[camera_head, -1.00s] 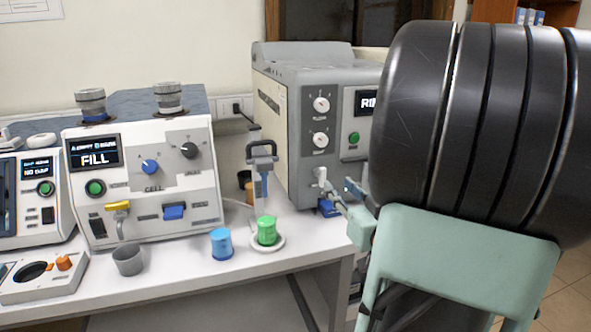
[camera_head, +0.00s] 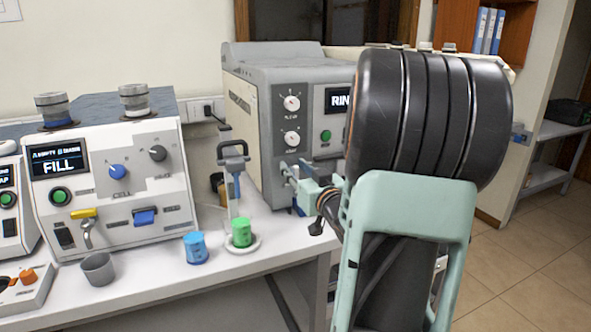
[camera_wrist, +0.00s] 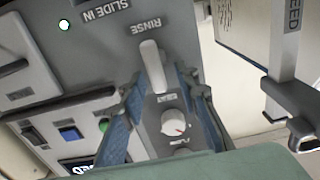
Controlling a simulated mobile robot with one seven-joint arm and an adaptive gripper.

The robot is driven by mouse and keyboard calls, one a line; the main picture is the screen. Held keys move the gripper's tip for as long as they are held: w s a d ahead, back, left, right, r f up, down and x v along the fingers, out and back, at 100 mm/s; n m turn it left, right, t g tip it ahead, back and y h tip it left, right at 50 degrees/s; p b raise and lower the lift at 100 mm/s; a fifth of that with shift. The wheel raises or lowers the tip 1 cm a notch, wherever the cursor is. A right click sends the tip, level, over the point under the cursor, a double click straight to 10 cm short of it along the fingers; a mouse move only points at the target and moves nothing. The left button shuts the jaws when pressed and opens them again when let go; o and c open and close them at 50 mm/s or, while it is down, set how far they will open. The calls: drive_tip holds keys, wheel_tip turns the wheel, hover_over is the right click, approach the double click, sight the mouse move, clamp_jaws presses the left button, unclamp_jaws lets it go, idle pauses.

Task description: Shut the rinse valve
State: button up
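The rinse valve is a pale lever (camera_wrist: 152,66) under the label RINSE on a grey panel in the wrist view, which shows the scene upside down. My gripper (camera_wrist: 158,80) is open, with a blue-padded finger on each side of the lever. I cannot tell whether either finger touches it. In the head view my gripper (camera_head: 288,174) is at the lower front of the rinse machine (camera_head: 262,100), whose display partly reads RIN. The lever is not clear there, behind or between the fingers.
Left of the rinse machine stands the FILL machine (camera_head: 112,180) with a yellow and a blue lever. A stand with a black handle (camera_head: 233,150), a green cup (camera_head: 241,232), a blue cup (camera_head: 195,247) and a grey cup (camera_head: 98,269) are on the white bench (camera_head: 160,285).

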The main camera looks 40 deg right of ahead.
clamp_jaws()
drive_tip(key=shift+d+m+p, duration=0.1)
drive_tip(key=shift+m+p, duration=0.2)
drive_tip(key=m+p, duration=0.2)
drive_tip(key=shift+d+m, duration=0.2)
drive_tip(key=shift+m, duration=0.1)
drive_tip(key=shift+s+d+f+m+p, duration=0.1)
drive_tip(key=shift+d+f+m+p, duration=0.2)
drive_tip(key=shift+m+p, duration=1.6)
drive_tip(key=shift+s+d+f+m+p, duration=0.15)
drive_tip(key=shift+f+m+p, duration=0.45)
drive_tip(key=shift+m, duration=2.35)
drive_tip(key=shift+d+f+m+p, duration=0.25)
drive_tip(key=shift+m+p, duration=1.15)
drive_tip(key=shift+m, duration=1.05)
